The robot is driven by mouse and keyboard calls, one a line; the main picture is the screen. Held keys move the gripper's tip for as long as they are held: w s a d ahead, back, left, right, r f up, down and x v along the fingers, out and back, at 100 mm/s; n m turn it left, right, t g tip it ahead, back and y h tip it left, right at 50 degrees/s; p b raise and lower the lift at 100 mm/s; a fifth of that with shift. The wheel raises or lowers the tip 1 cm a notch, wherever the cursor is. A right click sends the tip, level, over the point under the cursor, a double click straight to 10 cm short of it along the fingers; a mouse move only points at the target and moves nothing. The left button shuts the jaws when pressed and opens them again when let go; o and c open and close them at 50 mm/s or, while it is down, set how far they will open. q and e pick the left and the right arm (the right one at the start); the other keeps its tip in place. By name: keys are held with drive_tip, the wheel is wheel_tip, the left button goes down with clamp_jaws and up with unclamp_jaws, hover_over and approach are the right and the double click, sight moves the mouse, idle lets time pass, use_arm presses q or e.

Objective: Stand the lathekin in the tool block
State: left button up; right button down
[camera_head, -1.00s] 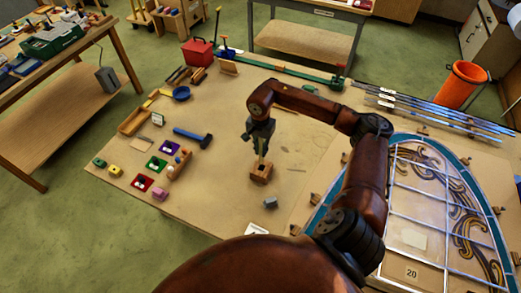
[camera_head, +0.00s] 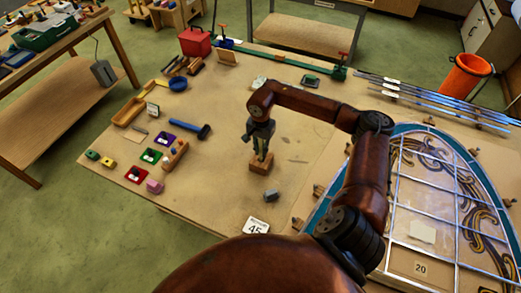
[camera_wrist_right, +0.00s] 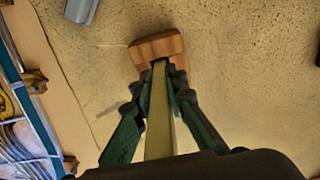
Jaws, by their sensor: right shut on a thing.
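My right gripper (camera_head: 261,152) is upright over the wooden tool block (camera_head: 264,168), on the middle of the table. In the right wrist view the gripper (camera_wrist_right: 163,82) is shut on the lathekin (camera_wrist_right: 158,120), a flat pale strip running between the fingers. The strip's far end meets the dark slot in the near side of the reddish-brown block (camera_wrist_right: 157,47). How deep it sits in the block is hidden by the fingers. My left gripper is not in view.
A small grey block (camera_head: 271,196) lies just in front of the tool block. The leaded panel (camera_head: 435,200) fills the right side. Bare tabletop surrounds the block.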

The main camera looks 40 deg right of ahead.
drive_tip(key=c, duration=1.8)
unclamp_jaws()
drive_tip(key=shift+c, duration=0.2)
wheel_tip(320, 180, up, 8)
